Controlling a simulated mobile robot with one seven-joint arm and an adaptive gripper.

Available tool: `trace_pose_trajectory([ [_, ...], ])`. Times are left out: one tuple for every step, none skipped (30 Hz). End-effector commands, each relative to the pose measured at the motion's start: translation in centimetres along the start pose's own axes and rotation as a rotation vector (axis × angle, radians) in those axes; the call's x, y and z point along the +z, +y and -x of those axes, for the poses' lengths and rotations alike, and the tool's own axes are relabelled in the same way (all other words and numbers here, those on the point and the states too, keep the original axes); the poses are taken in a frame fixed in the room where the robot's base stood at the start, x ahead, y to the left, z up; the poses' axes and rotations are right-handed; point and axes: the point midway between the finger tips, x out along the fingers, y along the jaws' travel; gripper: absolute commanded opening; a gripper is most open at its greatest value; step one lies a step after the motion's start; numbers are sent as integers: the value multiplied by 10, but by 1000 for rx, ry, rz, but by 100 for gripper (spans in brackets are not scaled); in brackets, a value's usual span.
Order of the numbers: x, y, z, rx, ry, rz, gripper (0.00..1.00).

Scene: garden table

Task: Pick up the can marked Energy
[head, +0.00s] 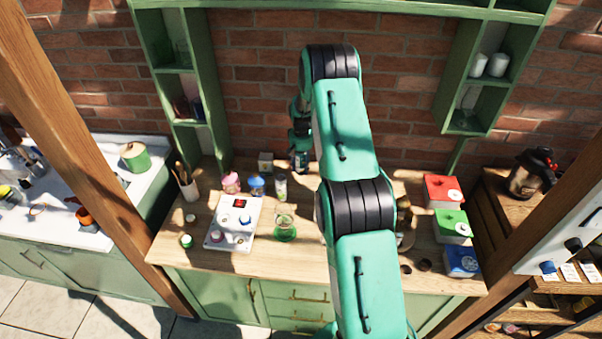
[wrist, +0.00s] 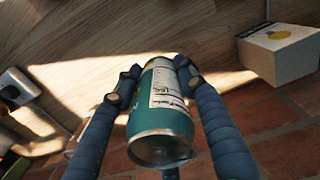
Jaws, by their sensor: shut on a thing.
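In the wrist view a teal and silver can (wrist: 160,122) with a white panel of small print lies between the two blue fingers of my gripper (wrist: 157,82). The fingers touch it on both sides and are shut on it. The name on its front is turned away, so I cannot read whether it says Energy. In the head view my gripper (head: 300,160) is at the back of the wooden table near the brick wall. The can is not clear there, and I cannot tell its height over the table.
A pale box (wrist: 277,58) with a yellow picture stands at the upper right of the wrist view. The white appliance (head: 234,222), a green flask (head: 285,228) and several small jars stand left of my arm. Red, green and blue boxes (head: 443,190) stand at the right.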

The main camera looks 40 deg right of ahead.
Motion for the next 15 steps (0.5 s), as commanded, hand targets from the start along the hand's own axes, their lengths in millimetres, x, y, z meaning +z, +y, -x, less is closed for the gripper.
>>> trace_pose_trajectory([
  [0, 0, 7, 0, 1, 0, 0],
  [0, 0, 11, 0, 1, 0, 0],
  [-1, 0, 16, 0, 2, 0, 0],
  [-1, 0, 19, 0, 2, 0, 0],
  [0, 0, 22, 0, 2, 0, 0],
  [0, 0, 24, 0, 1, 0, 0],
  [0, 0, 26, 0, 0, 0, 0],
  [0, 0, 28, 0, 0, 0, 0],
  [0, 0, 30, 0, 0, 0, 0],
  [0, 0, 31, 0, 0, 0, 0],
  [0, 0, 31, 0, 0, 0, 0],
  [0, 0, 32, 0, 0, 0, 0],
  [0, 0, 32, 0, 0, 0, 0],
  [0, 0, 32, 0, 0, 0, 0],
  [0, 0, 32, 0, 0, 0, 0],
])
